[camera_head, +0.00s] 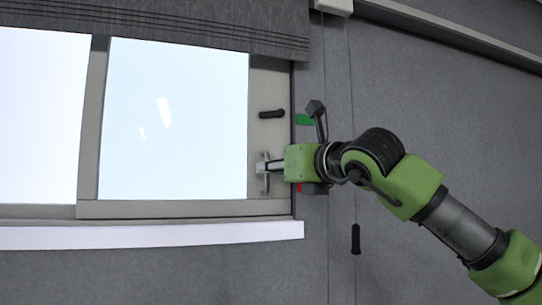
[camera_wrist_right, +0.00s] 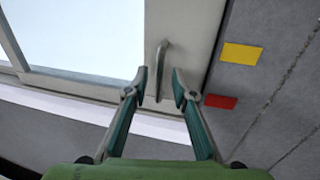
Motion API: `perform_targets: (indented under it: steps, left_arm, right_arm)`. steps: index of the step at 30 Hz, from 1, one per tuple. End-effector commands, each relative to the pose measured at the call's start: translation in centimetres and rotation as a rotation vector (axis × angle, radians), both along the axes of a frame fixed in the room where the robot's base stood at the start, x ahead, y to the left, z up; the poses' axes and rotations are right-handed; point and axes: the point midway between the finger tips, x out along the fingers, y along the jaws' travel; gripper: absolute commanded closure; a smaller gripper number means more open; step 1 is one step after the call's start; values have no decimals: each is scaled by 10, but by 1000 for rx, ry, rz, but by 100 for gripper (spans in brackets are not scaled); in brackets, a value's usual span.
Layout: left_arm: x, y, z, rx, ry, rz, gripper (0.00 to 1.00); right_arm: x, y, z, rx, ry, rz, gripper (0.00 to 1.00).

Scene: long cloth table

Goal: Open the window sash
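The window sash (camera_head: 258,203) has a pale frame around bright glass and sits on the right side of the window opening. A small upright metal pull handle (camera_head: 266,183) is on its right stile. In the right wrist view the curved handle (camera_wrist_right: 162,58) shows just ahead of and between my fingertips. My right gripper (camera_head: 263,166) is at the handle, and the right wrist view shows its two fingers (camera_wrist_right: 160,82) apart, one on each side of the handle's lower end. I cannot tell whether they touch it. My left gripper is not in view.
A black latch (camera_head: 271,114) sits on the stile above the handle. A grey blind (camera_head: 190,28) hangs over the top. A white sill (camera_head: 150,235) runs below. Green (camera_head: 305,119), red (camera_wrist_right: 220,101) and yellow (camera_wrist_right: 241,54) patches mark the wall. A cord weight (camera_head: 355,239) hangs right.

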Motion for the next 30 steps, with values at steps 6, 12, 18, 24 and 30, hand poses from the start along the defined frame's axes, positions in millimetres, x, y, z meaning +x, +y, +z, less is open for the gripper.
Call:
perform_targets:
  steps: [6,12,18,24,30]
  left_arm:
    - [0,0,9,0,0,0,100]
    - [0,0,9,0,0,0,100]
    - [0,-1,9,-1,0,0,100]
    - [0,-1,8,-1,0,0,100]
    - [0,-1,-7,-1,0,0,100]
  right_arm:
    - [12,7,0,-1,0,-1,76]
    - [13,7,-1,-1,0,0,76]
    - [13,7,-1,-1,0,0,100]
    - [12,8,-1,0,-1,0,100]
    - [2,24,-4,-1,-3,6,100]
